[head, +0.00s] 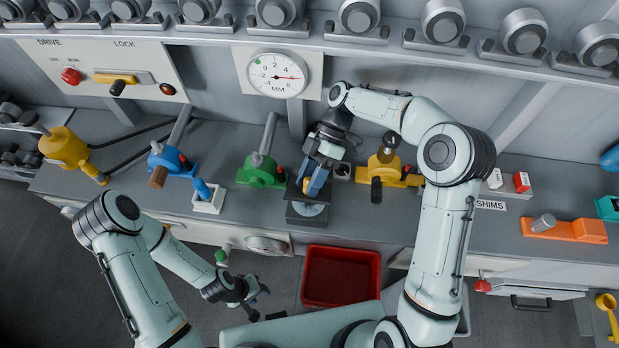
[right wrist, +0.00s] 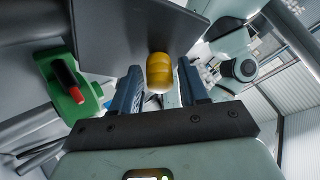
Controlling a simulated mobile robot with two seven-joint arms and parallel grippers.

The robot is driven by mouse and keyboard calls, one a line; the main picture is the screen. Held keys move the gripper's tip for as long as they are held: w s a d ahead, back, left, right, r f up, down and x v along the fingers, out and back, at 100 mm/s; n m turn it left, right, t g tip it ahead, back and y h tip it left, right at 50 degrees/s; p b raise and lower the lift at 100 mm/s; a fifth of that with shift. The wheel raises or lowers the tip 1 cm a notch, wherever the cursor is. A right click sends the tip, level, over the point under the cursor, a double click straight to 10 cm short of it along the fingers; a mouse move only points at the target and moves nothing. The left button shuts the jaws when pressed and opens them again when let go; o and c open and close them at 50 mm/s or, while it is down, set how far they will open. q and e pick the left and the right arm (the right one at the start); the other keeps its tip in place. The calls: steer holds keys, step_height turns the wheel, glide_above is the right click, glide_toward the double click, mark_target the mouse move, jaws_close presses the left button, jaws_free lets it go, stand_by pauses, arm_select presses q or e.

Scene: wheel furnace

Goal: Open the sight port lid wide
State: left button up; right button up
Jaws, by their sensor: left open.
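The sight port (head: 305,219) is a dark square block on the bench with a pale round window in its top, partly showing. Its lid is a dark flat plate (right wrist: 125,35) in the right wrist view, seemingly raised off the window; its exact angle is unclear. A yellow knob (right wrist: 159,72) sticks out from the lid; it also shows in the head view (head: 307,186). My right gripper (right wrist: 160,88) is open, with its blue fingers on either side of the knob and narrow gaps visible. My left gripper (head: 256,298) is open and empty, low in front of the bench.
A green clamp (head: 262,172) stands left of the port and a yellow fixture (head: 385,172) to its right. A red bin (head: 341,276) sits below the bench front. A dial gauge (head: 282,76) hangs behind, under a shelf of rollers.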

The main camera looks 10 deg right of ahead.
steer(key=shift+o, duration=0.3)
steer(key=shift+r, duration=0.1)
arm_select(q)
steer(key=shift+w+r+p, duration=0.75)
steer(key=shift+w+r, duration=0.3)
steer(key=shift+w, duration=0.05)
arm_select(e)
steer(key=v, duration=0.7)
steer(key=shift+w+d, duration=0.2)
steer(key=shift+w, duration=0.05)
